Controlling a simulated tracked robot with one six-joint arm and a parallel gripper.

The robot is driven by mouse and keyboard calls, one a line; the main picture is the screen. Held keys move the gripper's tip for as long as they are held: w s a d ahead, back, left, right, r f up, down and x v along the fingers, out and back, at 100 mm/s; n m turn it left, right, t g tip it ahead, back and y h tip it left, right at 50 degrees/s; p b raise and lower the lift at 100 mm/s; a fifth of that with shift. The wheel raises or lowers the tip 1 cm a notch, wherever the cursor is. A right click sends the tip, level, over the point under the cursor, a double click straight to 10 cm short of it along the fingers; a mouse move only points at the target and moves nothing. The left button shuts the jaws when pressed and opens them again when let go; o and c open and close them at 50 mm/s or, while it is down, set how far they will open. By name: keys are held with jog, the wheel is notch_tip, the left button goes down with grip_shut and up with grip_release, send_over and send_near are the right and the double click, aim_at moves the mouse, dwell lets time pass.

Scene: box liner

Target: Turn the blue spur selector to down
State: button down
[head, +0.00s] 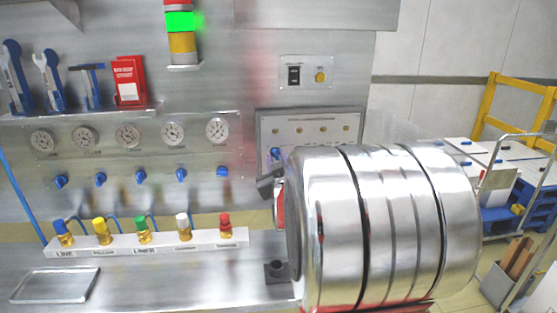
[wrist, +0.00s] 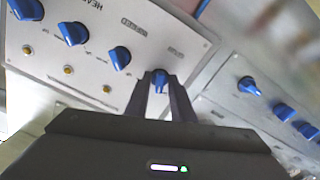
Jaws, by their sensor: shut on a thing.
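The blue spur selector (wrist: 160,78) is a small blue knob at the end of a row on a grey panel in the wrist view. My gripper (wrist: 161,83) has its two dark fingers on either side of the knob and is shut on it. The fingers cover part of the knob, and I cannot tell its exact pointing direction. In the head view a blue knob (head: 276,153) shows at the left end of the grey panel (head: 310,119). The lower right of that panel is hidden there.
Other blue knobs (wrist: 119,60) sit close beside the held one on the same panel. A second panel with blue knobs (wrist: 249,85) lies to the right. In the head view, gauges (head: 128,135) and a rack of coloured fittings (head: 143,237) stand at the left.

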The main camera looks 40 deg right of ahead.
jog(key=m, duration=0.7)
jog(key=shift+r, duration=0.15)
jog(key=m, duration=0.6)
jog(key=shift+m, duration=0.4)
jog(key=c, duration=1.9)
grip_release()
jog(key=shift+d, duration=0.1)
jog(key=shift+o, duration=0.3)
